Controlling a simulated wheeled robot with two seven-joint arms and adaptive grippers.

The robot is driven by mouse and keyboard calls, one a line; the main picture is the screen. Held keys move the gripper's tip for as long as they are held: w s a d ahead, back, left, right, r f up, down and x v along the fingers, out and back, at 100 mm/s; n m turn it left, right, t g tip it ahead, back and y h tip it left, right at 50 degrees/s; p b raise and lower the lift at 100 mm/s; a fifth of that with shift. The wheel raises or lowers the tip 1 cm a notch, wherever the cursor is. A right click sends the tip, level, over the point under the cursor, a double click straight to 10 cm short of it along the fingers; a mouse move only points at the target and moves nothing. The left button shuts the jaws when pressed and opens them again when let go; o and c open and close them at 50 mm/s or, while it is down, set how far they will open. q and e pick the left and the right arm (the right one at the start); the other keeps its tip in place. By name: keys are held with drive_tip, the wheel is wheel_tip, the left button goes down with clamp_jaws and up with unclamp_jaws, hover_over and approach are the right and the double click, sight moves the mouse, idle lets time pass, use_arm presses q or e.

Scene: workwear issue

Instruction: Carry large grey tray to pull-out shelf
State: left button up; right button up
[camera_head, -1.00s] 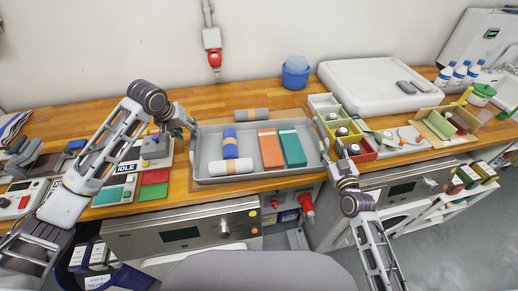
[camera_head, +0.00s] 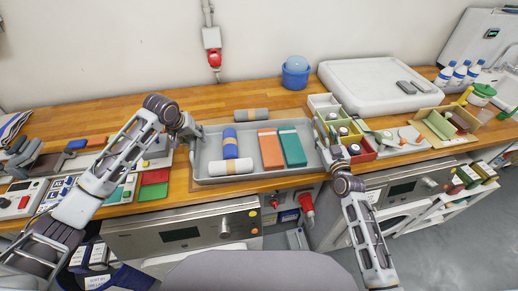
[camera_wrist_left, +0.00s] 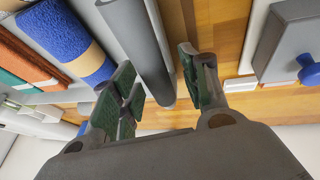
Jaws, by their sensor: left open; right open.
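The large grey tray (camera_head: 262,180) lies on the wooden worktop. It holds a blue roll (camera_head: 230,146), a white roll (camera_head: 231,167), an orange flat pack (camera_head: 270,150) and a green flat pack (camera_head: 292,147). My left gripper (camera_head: 192,131) is at the tray's left end. In the left wrist view its open fingers (camera_wrist_left: 157,70) stand on either side of the tray's grey end wall (camera_wrist_left: 136,38), with gaps visible. My right gripper (camera_head: 322,137) is open at the tray's right end, its fingertips partly hidden. I cannot make out which part is the pull-out shelf.
A grey roll (camera_head: 251,115) lies behind the tray. Coloured bins (camera_head: 361,151) stand close on its right, and a board with red and green pads (camera_head: 154,176) is close on its left.

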use_arm(q)
clamp_jaws()
use_arm(e)
clamp_jaws()
drive_tip(key=shift+r, duration=0.1)
